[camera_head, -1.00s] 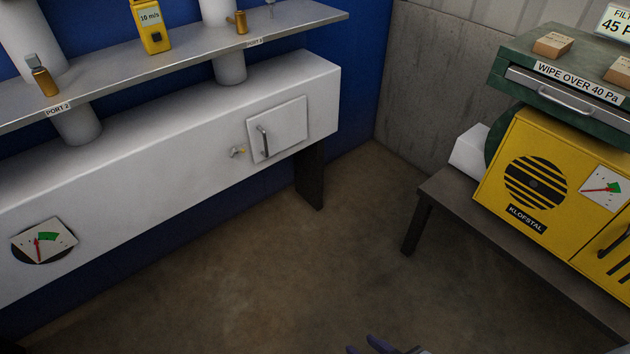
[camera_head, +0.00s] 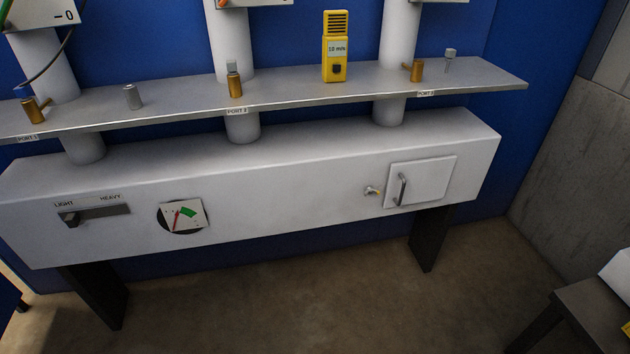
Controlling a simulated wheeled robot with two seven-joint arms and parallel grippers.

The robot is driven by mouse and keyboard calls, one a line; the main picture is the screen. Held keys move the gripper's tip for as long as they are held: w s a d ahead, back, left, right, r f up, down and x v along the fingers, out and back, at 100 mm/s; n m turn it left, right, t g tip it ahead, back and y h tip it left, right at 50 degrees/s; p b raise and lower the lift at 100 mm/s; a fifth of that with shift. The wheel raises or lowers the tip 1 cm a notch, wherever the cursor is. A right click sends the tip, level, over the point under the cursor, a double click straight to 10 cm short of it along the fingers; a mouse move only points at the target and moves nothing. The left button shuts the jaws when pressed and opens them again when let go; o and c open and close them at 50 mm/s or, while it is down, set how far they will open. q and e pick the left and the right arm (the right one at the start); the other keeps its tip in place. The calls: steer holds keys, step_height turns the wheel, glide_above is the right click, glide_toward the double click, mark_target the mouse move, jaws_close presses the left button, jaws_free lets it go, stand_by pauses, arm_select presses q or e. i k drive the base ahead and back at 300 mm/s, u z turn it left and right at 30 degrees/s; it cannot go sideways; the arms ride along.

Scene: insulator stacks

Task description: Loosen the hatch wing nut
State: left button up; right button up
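The hatch (camera_head: 420,182) is a square white door with a dark vertical handle (camera_head: 402,189), on the right end of the long white box's front. It looks shut. Neither of my grippers shows in the view now.
The long white box (camera_head: 290,200) stands on dark legs against a blue wall. A grey shelf (camera_head: 300,104) above it holds brass fittings and a yellow meter (camera_head: 335,48). A dark bench (camera_head: 590,310) stands at lower right. The floor (camera_head: 350,310) before the box is clear.

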mark_target(369, 190)
steer(key=u, duration=0.15)
steer(key=i, duration=1.2)
steer(key=z, duration=0.5)
